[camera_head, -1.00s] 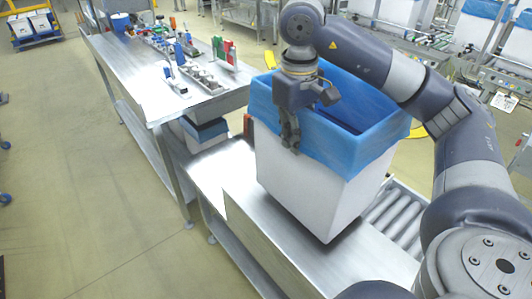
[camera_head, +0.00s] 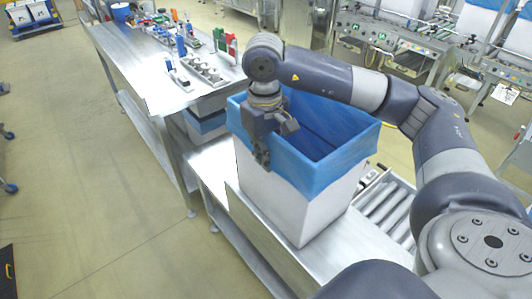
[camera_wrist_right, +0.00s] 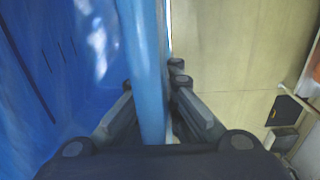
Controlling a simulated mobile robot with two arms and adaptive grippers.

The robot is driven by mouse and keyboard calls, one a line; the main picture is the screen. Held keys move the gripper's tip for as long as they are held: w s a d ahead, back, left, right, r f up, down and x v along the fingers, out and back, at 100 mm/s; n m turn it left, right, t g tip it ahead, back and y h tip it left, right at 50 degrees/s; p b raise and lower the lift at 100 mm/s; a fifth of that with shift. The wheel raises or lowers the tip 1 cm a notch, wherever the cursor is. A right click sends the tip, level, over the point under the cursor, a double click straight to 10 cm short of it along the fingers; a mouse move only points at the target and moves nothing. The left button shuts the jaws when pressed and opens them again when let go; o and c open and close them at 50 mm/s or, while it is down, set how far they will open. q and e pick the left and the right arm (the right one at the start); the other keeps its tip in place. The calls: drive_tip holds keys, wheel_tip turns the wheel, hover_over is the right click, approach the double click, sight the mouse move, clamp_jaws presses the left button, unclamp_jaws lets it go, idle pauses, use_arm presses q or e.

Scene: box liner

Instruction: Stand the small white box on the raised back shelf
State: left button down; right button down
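A white box (camera_head: 305,212) with a blue liner (camera_head: 345,165) folded over its rim stands upright on the metal bench. It looks large; I cannot tell if it is the task's small box. My right gripper (camera_head: 262,160) is at its left rim, pointing down. In the right wrist view the lined wall (camera_wrist_right: 147,60) runs between the two fingers (camera_wrist_right: 150,105), which are closed in on it. A smaller white box with a blue liner (camera_head: 206,124) sits under the end of the left table. I cannot tell which surface is the raised back shelf. My left gripper is out of view.
A metal table (camera_head: 150,85) with small parts and racks stands at the back left. Rollers (camera_head: 385,208) lie right of the box. The bench (camera_head: 213,165) is clear behind the box, towards the table. Machines stand at the back right.

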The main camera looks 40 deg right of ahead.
drive_tip(key=shift+f, duration=0.1)
drive_tip(key=c, duration=1.8)
unclamp_jaws()
wheel_tip(320, 180, up, 12)
drive_tip(key=b, duration=0.1)
drive_tip(key=shift+a, duration=0.15)
